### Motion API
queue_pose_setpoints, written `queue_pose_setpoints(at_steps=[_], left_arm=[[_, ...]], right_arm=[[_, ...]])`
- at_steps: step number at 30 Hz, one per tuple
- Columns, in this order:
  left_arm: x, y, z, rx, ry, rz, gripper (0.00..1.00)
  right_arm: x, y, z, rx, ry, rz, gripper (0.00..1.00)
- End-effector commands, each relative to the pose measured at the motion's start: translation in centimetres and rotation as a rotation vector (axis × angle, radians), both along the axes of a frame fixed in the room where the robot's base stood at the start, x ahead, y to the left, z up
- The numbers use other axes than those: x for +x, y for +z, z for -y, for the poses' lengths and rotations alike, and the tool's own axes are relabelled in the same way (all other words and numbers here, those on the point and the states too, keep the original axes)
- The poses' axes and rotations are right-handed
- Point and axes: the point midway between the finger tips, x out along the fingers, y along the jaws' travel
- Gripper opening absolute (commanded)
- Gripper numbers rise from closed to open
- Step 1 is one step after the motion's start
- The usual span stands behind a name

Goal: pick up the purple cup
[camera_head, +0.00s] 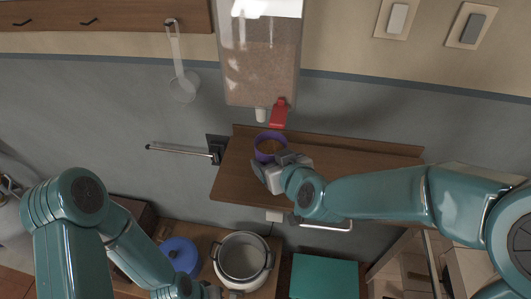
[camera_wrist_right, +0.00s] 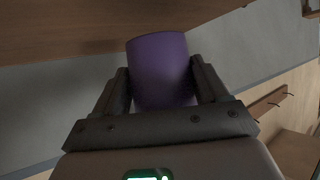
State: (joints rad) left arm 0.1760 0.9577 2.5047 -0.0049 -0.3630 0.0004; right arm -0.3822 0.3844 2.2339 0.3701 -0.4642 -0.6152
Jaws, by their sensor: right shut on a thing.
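The purple cup (camera_head: 270,139) is at the shelf's left part in the head view, just below the dispenser's spout in the picture. Its open top faces the head camera and its inside looks brownish. My right gripper (camera_head: 268,163) reaches it from the lower right. In the right wrist view the purple cup (camera_wrist_right: 160,65) stands between the two dark fingers of my right gripper (camera_wrist_right: 162,85), which is shut on it. I cannot tell whether the cup touches the shelf. My left gripper (camera_head: 210,291) shows only partly at the bottom edge.
A clear dispenser (camera_head: 258,60) with brown contents and a red lever (camera_head: 279,112) hangs above the wooden shelf (camera_head: 345,165). A ladle (camera_head: 182,85) hangs at the upper left. Below stand a pot (camera_head: 243,257), a blue lid (camera_head: 180,256) and a teal board (camera_head: 323,278).

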Motion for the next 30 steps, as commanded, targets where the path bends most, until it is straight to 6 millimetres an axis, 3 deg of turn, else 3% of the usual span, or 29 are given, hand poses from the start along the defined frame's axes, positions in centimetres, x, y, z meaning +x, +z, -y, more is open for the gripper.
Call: queue_pose_setpoints(at_steps=[11, 18, 30], left_arm=[[0.0, -2.2, 0.0, 0.000, 0.000, 0.000, 0.00], [0.0, -5.2, 0.0, 0.000, 0.000, 0.000, 0.00], [0.0, -6.3, 0.0, 0.000, 0.000, 0.000, 0.00]], right_arm=[[-9.4, -0.1, 3.9, 0.003, -0.001, 0.005, 0.36], [-10.8, -0.4, 4.8, -0.009, -0.013, 0.006, 0.36], [-11.9, 0.0, 4.9, 0.001, 0.000, 0.002, 0.36]])
